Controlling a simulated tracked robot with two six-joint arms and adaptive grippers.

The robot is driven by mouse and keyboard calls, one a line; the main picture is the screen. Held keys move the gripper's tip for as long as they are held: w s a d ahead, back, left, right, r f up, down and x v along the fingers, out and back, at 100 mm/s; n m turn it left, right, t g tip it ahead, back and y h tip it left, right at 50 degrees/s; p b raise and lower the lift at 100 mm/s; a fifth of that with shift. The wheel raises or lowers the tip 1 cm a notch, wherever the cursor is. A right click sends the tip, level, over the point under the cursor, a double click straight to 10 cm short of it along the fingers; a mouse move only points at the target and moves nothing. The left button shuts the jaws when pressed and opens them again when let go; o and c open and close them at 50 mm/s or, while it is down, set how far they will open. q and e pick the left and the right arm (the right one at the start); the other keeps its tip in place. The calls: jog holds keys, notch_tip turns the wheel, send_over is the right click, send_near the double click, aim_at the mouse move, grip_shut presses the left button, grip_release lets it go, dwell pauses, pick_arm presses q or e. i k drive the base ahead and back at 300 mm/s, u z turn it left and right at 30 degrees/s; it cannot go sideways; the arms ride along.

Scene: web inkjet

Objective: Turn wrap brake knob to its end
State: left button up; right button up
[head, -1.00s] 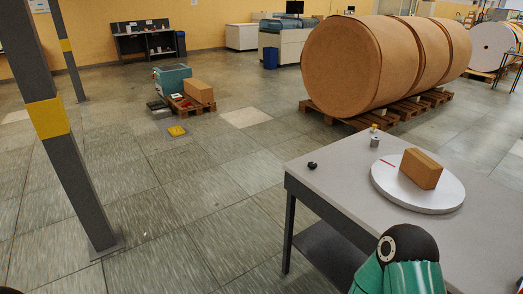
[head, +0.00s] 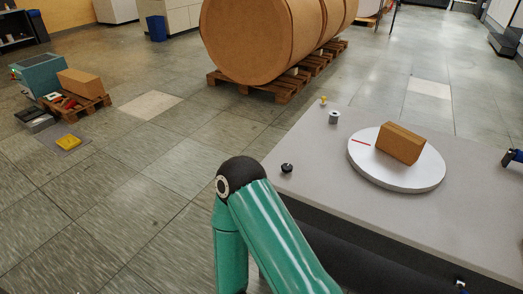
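A small black knob (head: 287,168) stands on the left part of the grey table (head: 310,150) in the head view. I take it to be the wrap brake knob; no pointer or mark on it is readable. A white round turntable (head: 432,178) with a red line lies to its right and bears a brown box (head: 400,143). A green arm link of mine with a black joint rises from the bottom, left of and nearer than the knob. Neither gripper shows.
A small metal cylinder (head: 334,118) and a small yellow piece (head: 323,101) are at the table's far left corner. Large brown rolls (head: 262,40) on pallets (head: 280,88) stand behind.

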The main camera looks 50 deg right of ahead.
aim_at(286, 168)
jog(key=z, duration=0.45)
jog(key=i, duration=1.05)
jog(key=z, duration=1.2)
jog(key=i, duration=0.2)
jog(key=u, duration=0.05)
jog(key=k, duration=0.8)
jog(key=z, duration=0.2)
jog(key=i, duration=0.8)
jog(key=u, duration=0.1)
